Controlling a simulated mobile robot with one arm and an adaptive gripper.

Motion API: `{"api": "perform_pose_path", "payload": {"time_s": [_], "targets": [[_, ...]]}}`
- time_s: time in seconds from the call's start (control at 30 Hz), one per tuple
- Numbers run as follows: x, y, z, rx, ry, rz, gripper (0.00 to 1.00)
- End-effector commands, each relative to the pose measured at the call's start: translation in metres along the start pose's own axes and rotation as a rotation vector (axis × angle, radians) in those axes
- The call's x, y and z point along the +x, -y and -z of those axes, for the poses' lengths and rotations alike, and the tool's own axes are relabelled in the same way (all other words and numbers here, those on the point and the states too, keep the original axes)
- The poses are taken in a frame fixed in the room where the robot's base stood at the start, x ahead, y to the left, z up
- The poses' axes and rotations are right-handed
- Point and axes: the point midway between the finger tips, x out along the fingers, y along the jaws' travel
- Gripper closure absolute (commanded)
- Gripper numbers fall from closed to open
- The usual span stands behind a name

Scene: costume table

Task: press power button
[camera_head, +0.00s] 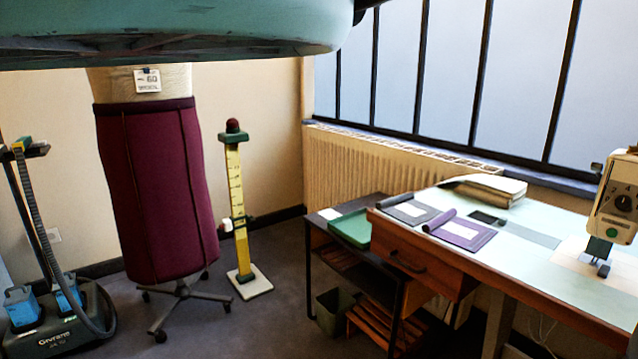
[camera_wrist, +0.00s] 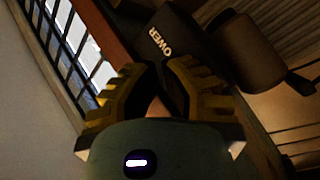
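In the wrist view a dark box (camera_wrist: 168,40) carries pale letters reading "OWER", with the front of the word hidden or cut off. No separate button can be made out on it. My gripper (camera_wrist: 160,68) has yellow ridged fingers with dark pads. The fingertips come together just in front of the dark box, with nothing seen held between them. Whether they touch the box cannot be told. In the head view the gripper does not show. A cream sewing machine (camera_head: 617,200) with a dial and a green round spot stands at the right edge.
A second dark rounded part (camera_wrist: 246,55) is right of the box, and a reddish-brown edge (camera_wrist: 102,28) runs at its left. The head view shows a work table (camera_head: 545,262), a dark side table with a green tray (camera_head: 350,229), a maroon skirt form (camera_head: 158,190) and a yellow ruler stand (camera_head: 236,190).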

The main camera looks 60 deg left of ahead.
Motion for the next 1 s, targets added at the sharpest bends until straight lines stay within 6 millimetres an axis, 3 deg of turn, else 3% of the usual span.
{"api": "perform_pose_path", "payload": {"time_s": [0.6, 1.0], "targets": [[-0.014, -0.006, -0.004, -0.001, -0.005, 0.004, 1.00], [-0.044, -0.021, -0.019, 0.000, -0.005, 0.007, 1.00]]}}
